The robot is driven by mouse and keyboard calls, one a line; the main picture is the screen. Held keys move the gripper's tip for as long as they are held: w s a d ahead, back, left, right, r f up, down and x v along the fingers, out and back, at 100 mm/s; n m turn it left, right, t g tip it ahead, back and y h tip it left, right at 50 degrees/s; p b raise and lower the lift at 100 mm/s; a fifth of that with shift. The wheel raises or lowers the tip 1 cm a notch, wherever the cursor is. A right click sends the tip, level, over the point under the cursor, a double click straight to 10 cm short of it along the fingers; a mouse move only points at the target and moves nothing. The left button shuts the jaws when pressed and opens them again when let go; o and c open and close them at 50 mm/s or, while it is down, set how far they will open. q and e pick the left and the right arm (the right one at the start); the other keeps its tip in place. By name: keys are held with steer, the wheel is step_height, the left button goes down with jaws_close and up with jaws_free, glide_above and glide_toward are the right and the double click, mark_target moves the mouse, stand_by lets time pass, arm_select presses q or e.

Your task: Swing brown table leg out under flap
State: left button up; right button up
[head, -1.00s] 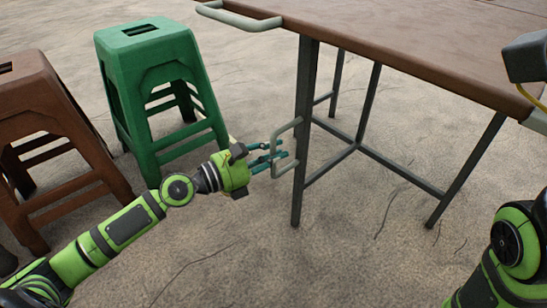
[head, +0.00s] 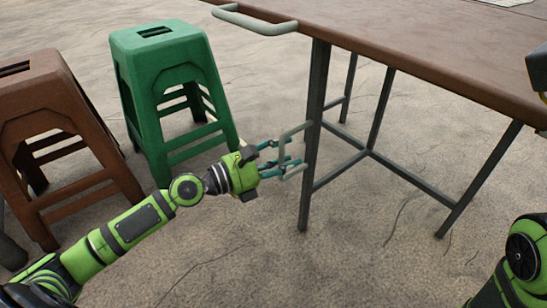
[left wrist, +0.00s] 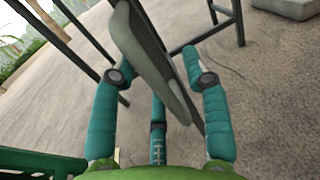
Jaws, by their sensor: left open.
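The brown table (head: 400,48) has dark metal legs. Its near left leg (head: 315,110) stands upright under the corner of the top and carries a pale grey loop handle (head: 283,140). A similar pale handle (head: 255,22) sticks out from the tabletop's left edge. My left gripper (head: 294,164) has its teal fingers at the leg handle. In the left wrist view, the handle (left wrist: 160,75) slants between the spread fingers of the gripper (left wrist: 158,62). I cannot tell whether they touch it. My right gripper is outside the frames.
A green stool (head: 170,90) stands behind my left arm, and a brown stool (head: 62,135) stands at the left. Lower bars (head: 400,178) join the table's legs. The ground in front of the near leg is clear. Part of my right arm shows at the right edge.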

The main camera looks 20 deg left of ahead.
arm_select(q)
steer(key=v, duration=1.2)
steer(key=shift+d, duration=0.1)
